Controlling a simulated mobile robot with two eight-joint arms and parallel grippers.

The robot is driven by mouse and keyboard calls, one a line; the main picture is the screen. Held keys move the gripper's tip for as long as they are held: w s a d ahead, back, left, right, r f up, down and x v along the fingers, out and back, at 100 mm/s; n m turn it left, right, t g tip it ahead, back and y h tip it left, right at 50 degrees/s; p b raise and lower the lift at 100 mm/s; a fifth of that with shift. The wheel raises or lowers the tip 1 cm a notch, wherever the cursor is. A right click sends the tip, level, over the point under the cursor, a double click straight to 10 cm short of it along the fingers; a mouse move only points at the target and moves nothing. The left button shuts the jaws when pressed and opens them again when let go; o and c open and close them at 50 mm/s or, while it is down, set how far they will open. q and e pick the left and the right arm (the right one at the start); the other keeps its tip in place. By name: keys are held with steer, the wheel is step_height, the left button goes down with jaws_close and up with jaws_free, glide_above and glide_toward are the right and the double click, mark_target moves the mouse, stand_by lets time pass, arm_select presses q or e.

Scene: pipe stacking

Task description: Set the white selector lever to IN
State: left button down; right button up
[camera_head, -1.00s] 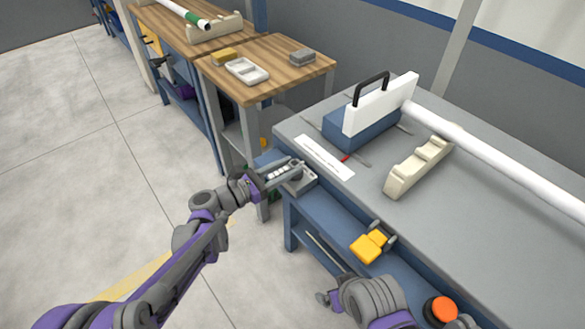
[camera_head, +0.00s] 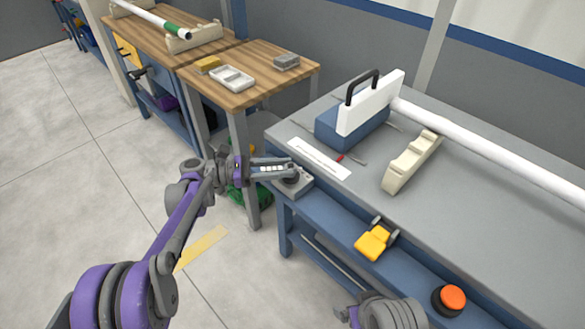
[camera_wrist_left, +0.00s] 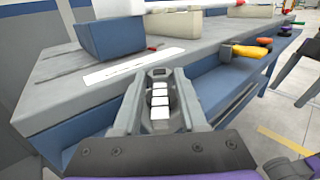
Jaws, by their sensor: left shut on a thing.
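The selector is a grey box (camera_head: 299,187) at the front left corner of the grey workbench, with a dark round part on top. My left gripper (camera_head: 288,168) is at this box, its fingers pointing right over it. In the left wrist view the gripper (camera_wrist_left: 160,75) is shut on the white lever (camera_wrist_left: 160,101), whose white segments show between the fingers. The fingers hide much of the lever and box. No IN marking can be read. My right arm shows at the bottom of the head view; its fingertips are not in sight.
A white label strip (camera_head: 318,158) lies on the bench behind the selector. A blue block with a white handled plate (camera_head: 370,104), a cream notched support (camera_head: 412,162) and a white pipe (camera_head: 480,145) are farther back. A yellow part (camera_head: 374,241) and orange button (camera_head: 453,297) are along the front.

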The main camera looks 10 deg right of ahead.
arm_select(q)
steer(key=shift+m+g, duration=0.3)
steer(key=shift+g, duration=0.2)
steer(key=c, duration=0.8)
jaws_free()
steer(key=a, duration=0.7)
steer(key=w+a+p, duration=0.1)
steer(key=a, duration=0.3)
steer(key=shift+d, duration=0.1)
